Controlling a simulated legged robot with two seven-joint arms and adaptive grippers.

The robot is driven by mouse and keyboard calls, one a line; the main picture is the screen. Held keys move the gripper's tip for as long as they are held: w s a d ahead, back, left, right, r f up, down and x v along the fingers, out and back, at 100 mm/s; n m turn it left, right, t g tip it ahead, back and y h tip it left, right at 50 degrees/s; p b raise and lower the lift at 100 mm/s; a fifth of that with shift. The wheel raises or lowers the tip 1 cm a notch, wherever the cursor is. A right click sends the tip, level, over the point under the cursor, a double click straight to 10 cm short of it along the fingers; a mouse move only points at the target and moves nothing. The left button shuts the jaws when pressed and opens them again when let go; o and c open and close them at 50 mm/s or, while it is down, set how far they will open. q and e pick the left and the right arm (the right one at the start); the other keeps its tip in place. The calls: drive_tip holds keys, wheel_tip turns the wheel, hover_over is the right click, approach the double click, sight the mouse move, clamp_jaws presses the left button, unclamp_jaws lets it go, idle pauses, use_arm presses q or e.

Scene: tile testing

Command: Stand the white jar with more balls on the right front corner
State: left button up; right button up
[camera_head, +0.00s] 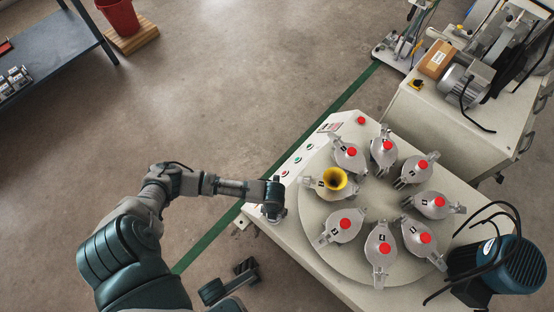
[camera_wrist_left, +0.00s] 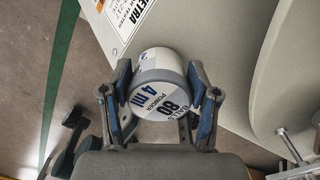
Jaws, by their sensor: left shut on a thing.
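My left gripper (camera_head: 273,205) is above the left edge of the white machine top (camera_head: 316,262), left of its round plate. In the left wrist view the left gripper (camera_wrist_left: 159,78) is shut on a white jar (camera_wrist_left: 158,62), one finger on each side. The jar's end faces the camera and its label reads "80" and "4 ml", with "balls" and "powder" in smaller print. In the head view the jar is mostly hidden by the gripper. I cannot tell whether it touches the top. No second jar shows. My right gripper is not in view.
The round plate (camera_head: 310,215) carries a ring of several grey clamped pots with red knobs, one with a yellow funnel (camera_head: 335,178). Coloured buttons line the machine's upper left edge. A blue-green motor (camera_head: 512,265) stands at the lower right, and another machine (camera_head: 440,120) at the upper right.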

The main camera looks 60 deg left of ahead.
use_arm(q)
drive_tip(key=shift+f, duration=0.15)
drive_tip(key=o, duration=1.5)
